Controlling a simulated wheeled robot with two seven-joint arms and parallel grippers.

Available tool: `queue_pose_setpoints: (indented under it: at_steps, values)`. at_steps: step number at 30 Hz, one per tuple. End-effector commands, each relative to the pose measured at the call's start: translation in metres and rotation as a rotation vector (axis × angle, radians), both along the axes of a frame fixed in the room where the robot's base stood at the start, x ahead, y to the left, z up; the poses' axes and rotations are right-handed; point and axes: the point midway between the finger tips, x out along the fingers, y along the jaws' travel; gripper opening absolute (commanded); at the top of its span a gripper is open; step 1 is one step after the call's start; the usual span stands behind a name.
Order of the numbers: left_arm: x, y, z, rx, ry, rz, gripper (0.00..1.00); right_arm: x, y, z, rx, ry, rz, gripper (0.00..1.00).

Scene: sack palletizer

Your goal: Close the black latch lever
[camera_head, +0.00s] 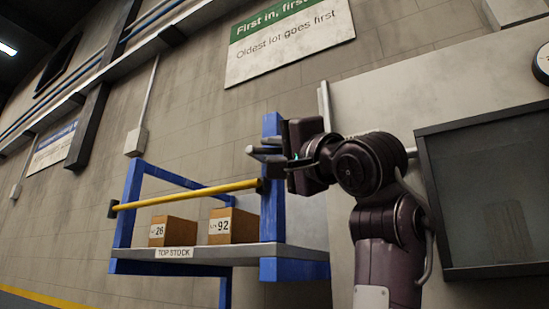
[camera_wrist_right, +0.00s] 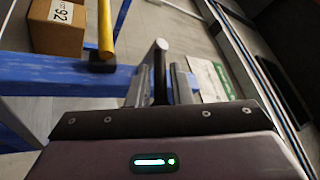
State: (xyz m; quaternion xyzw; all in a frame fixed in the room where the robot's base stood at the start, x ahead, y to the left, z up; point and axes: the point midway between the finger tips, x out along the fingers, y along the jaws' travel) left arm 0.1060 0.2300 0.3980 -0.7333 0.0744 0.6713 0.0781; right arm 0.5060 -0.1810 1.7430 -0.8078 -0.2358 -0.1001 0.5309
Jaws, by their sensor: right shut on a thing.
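The black latch lever (camera_wrist_right: 160,72) shows in the right wrist view as a dark bar with a grey rounded end, between the two grey fingers of my right gripper (camera_wrist_right: 160,83). The fingers are shut on it. In the head view my right gripper (camera_head: 263,153) is at the right blue post of the rack, above the yellow bar's right end. There I cannot pick the lever out from the fingers. The yellow bar (camera_head: 190,195) spans the rack's front, and a black holder (camera_head: 262,186) sits at its right end. My left gripper is not in view.
The blue rack (camera_head: 129,205) carries a grey shelf labelled TOP STOCK (camera_head: 220,256) with two cardboard boxes, 26 (camera_head: 172,231) and 92 (camera_head: 232,226). A dark framed panel (camera_head: 490,190) is on the wall to the right of my arm. A sign (camera_head: 288,40) hangs above.

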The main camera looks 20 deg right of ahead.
Motion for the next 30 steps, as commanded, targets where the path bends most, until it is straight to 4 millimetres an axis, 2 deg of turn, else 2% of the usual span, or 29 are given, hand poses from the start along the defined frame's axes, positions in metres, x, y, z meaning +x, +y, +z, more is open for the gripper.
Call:
queue_pose_setpoints:
  at_steps: [1, 10, 19, 30]
  values:
    - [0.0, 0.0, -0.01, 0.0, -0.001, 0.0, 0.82, 0.002, 0.0, -0.01, 0.022, -0.026, -0.003, 0.0]
    - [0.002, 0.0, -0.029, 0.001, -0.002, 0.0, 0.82, 0.005, 0.003, -0.016, 0.152, -0.192, -0.001, 0.0]
    - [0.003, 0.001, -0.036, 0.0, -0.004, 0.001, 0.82, 0.006, 0.005, -0.019, 0.229, -0.29, 0.0, 0.0]
    - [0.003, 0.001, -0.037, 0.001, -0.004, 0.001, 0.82, 0.006, 0.005, -0.018, 0.246, -0.313, -0.001, 0.0]
